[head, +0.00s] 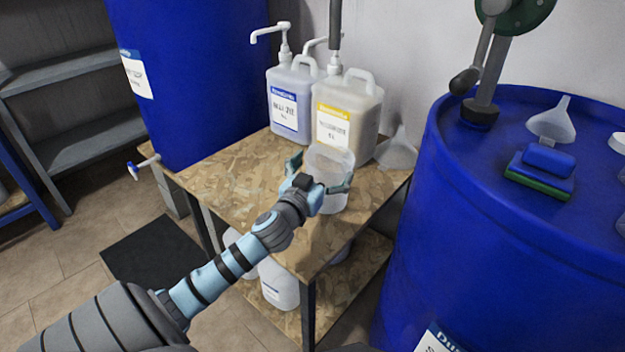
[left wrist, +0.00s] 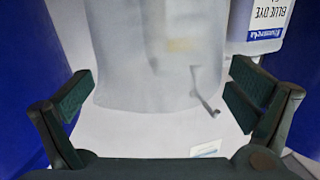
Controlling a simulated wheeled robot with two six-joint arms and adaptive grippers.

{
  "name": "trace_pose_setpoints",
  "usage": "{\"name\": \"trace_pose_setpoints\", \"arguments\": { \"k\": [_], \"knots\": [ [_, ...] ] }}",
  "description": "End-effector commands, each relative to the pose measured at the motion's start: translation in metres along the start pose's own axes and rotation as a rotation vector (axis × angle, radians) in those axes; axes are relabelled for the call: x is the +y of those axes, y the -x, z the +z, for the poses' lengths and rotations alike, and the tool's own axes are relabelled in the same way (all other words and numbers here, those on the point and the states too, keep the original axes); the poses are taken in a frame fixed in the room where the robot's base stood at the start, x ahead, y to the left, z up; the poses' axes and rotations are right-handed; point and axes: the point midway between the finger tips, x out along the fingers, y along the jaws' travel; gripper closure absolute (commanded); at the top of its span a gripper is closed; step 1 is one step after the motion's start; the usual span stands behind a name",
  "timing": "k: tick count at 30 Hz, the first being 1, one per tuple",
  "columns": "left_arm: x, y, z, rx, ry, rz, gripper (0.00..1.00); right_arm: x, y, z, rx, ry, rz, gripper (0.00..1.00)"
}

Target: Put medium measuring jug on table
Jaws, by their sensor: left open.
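A translucent whitish measuring jug (head: 333,162) is upright at the front of the chipboard table (head: 232,178), and its base appears to rest on the top. My left gripper (head: 318,175) is open, with one finger on each side of the jug. In the left wrist view the pale jug body (left wrist: 155,55) fills the space beyond the spread fingers of the left gripper (left wrist: 160,100). Clear gaps show between the fingers and the jug there. My right gripper is in neither view.
A blue-label canister (head: 290,100) and a yellow-label canister (head: 345,118), both with pumps, stand behind the jug. A clear funnel (head: 398,150) is right of them. Blue drums (head: 190,70) flank the table. The table's left part is bare.

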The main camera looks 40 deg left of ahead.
Motion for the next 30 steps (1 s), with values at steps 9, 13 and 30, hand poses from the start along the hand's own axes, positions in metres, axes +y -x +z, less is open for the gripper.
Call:
{"name": "trace_pose_setpoints", "arguments": {
  "k": [9, 13, 30],
  "knots": [
    [0.0, 0.076, -0.001, -0.003, -0.003, 0.001, 0.0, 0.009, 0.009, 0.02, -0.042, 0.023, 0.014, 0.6],
    [0.0, 0.088, -0.001, -0.001, -0.001, 0.0, 0.0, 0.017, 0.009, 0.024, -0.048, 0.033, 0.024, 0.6],
    [0.0, 0.088, 0.0, 0.0, 0.0, 0.0, 0.0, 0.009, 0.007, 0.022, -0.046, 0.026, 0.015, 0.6]
  ]
}}
